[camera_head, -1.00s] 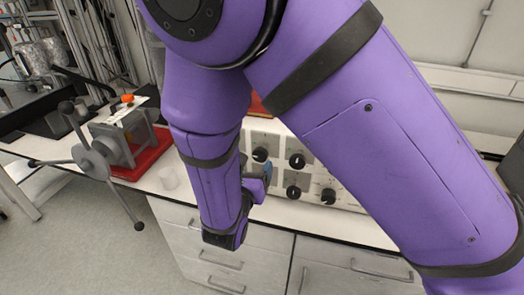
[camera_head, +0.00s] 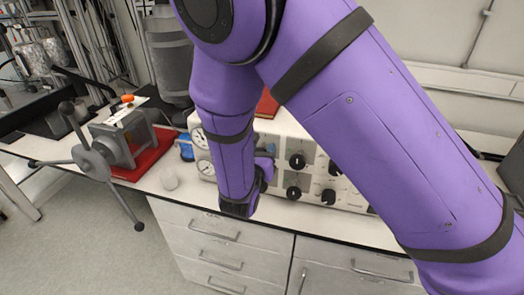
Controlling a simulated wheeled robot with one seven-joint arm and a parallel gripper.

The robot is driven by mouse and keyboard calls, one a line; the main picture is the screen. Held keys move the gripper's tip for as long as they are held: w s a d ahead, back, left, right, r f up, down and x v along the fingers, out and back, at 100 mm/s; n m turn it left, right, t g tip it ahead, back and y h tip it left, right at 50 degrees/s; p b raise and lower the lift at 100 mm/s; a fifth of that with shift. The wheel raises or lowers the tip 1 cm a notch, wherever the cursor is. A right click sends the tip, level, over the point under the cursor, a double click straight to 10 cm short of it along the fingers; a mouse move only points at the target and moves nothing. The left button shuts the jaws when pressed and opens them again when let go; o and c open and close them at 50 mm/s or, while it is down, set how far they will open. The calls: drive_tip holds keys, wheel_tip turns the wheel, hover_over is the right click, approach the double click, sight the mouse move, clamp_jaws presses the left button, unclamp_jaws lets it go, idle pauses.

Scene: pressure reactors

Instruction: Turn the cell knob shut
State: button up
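A white control box (camera_head: 350,199) stands on the bench with several black knobs on its front. One black knob (camera_head: 297,161) is at the upper row, another (camera_head: 293,193) sits below it, and a further one (camera_head: 328,197) is to the right. I cannot tell which is the cell knob. Pressure gauges (camera_head: 203,166) show at the box's left end. My purple arm crosses in front of the box. My gripper (camera_head: 268,168) is mostly hidden behind the arm's end, just left of the knobs; its fingers cannot be made out.
A grey device with a spoked handle (camera_head: 92,158) stands on a red tray (camera_head: 152,163) at left. A tall grey cylinder (camera_head: 170,62) stands behind. Drawers (camera_head: 215,243) lie below the bench edge.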

drive_tip(key=c, duration=0.4)
drive_tip(key=shift+o, duration=0.2)
drive_tip(key=m, duration=0.4)
drive_tip(key=shift+m, duration=0.3)
drive_tip(key=m, duration=0.3)
drive_tip(key=shift+m, duration=0.3)
drive_tip(key=m, duration=0.5)
drive_tip(key=shift+d, duration=0.1)
drive_tip(key=shift+s+f+m, duration=0.1)
drive_tip(key=shift+m, duration=2.2)
